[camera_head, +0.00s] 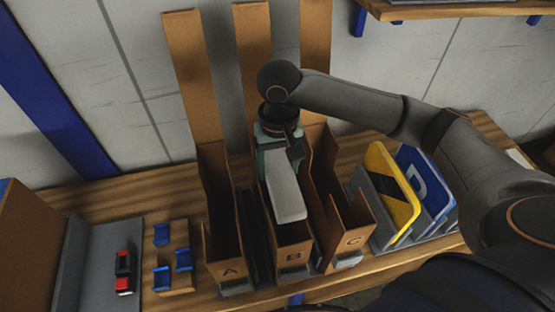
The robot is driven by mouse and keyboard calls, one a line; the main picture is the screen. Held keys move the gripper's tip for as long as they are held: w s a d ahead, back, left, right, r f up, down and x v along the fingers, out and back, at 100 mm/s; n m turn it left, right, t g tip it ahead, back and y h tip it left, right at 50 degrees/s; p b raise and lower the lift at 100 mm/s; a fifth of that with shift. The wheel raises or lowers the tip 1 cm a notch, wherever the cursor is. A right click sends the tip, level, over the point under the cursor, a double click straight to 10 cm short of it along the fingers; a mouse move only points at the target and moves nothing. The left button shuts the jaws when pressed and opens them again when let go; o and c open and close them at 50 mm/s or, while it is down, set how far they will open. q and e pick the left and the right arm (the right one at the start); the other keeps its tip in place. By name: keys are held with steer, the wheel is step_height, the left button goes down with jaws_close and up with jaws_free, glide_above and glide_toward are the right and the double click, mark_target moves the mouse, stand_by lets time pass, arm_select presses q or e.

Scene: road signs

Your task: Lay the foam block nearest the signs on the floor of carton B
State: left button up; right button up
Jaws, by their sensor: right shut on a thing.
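Carton B (294,258) is a tall, narrow brown carton between carton A (228,270) and carton C (350,241); each is open with a tall flap up at the back. My right gripper (280,150) points down at the rear of carton B, shut on a light grey foam block (287,193). The block slopes toward the front of carton B, over or within its opening; I cannot tell how deep it is or whether it touches the floor. The carton's floor is hidden. My left gripper is not in view.
Right of carton C, a grey rack holds a yellow-and-black sign (397,205) and a blue sign (421,178). To the left are a wooden board with blue holders (183,259) and a red-and-black object (123,272) on a grey surface. A shelf (450,12) hangs upper right.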

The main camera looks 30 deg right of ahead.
step_height(320, 180, down, 3)
steer(key=b, duration=0.3)
steer(key=shift+f, duration=0.15)
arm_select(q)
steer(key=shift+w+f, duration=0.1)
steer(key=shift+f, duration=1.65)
arm_select(e)
steer(key=shift+f, duration=1.7)
arm_select(q)
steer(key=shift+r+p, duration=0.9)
steer(key=shift+p, duration=0.1)
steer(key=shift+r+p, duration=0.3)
arm_select(e)
steer(key=shift+f, duration=0.65)
steer(key=o, duration=1.2)
steer(key=shift+o, duration=0.2)
